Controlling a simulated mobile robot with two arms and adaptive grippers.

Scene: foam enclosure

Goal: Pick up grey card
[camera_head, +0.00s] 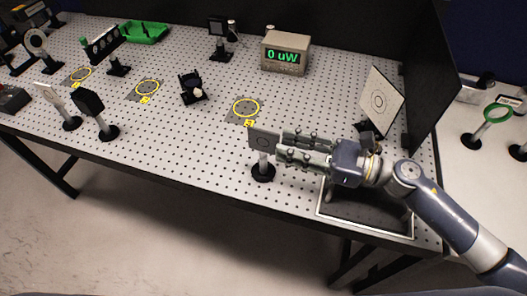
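A grey card (262,140) with a faint circle on it stands upright on a short post with a round black base, near the front edge of the perforated table. My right gripper (282,147) reaches in from the right at card height. Its two fingers are spread, with a gap between them, and their tips are at the card's right edge. I cannot tell whether they touch it. My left gripper is not in view.
A white-framed dark tray (321,200) lies below my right arm. A tilted white target card (382,101) stands behind it, beside a black panel (428,85). A power meter (286,53) reads "0 uW". Yellow rings (246,98) mark the table, and several mounted optics stand at left.

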